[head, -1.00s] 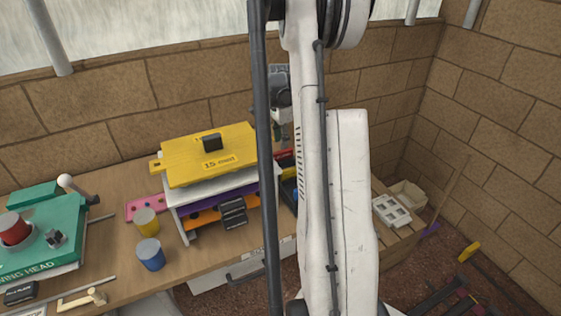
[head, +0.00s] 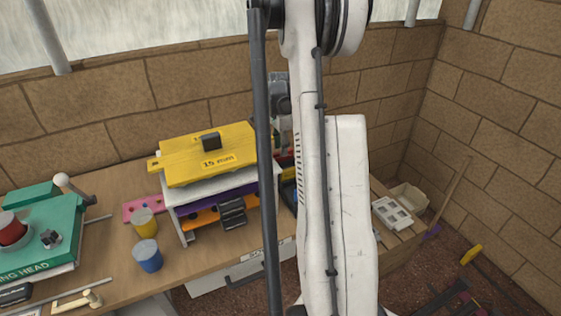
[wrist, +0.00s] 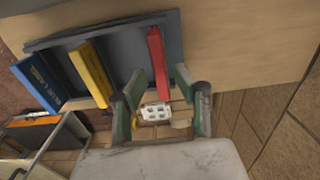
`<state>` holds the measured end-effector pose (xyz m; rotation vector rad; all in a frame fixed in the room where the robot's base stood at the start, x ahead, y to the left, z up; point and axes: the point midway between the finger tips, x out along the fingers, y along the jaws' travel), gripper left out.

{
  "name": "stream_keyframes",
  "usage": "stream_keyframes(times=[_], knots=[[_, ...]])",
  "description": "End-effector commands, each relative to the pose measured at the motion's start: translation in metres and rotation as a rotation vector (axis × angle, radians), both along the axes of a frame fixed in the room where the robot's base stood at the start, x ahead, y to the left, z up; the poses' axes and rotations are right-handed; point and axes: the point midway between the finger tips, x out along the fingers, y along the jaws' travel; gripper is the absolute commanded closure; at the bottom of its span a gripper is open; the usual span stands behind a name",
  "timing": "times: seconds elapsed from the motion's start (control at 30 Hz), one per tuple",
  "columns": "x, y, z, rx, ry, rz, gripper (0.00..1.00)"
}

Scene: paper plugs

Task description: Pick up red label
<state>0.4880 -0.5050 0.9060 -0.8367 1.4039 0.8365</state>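The red label (wrist: 157,62) is a long red bar in a dark tray (wrist: 112,50) in the wrist view. My gripper (wrist: 159,77) is open, with a green-padded finger on each side of the label's near end. I cannot tell whether either finger touches it.
A yellow bar (wrist: 90,73) and a blue bar (wrist: 38,82) lie left of the red label. In the head view, a yellow box (head: 207,158) sits on a white shelf left of my arm. A white grid piece (head: 392,212) lies to the right.

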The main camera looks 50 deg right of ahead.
Motion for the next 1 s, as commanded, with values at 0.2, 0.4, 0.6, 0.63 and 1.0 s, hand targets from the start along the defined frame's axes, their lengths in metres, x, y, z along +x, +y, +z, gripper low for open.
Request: stream_keyframes(times=[0.2,0.4,0.6,0.63,1.0], knots=[[0.0,0.0,-0.011,0.0,0.0,0.0,0.71],[0.0,0.0,-0.02,0.0,0.0,0.0,0.71],[0.0,0.0,-0.023,0.0,0.0,0.0,0.71],[0.0,0.0,-0.023,0.0,0.0,0.0,0.71],[0.0,0.0,-0.022,0.0,0.0,0.0,1.0]])
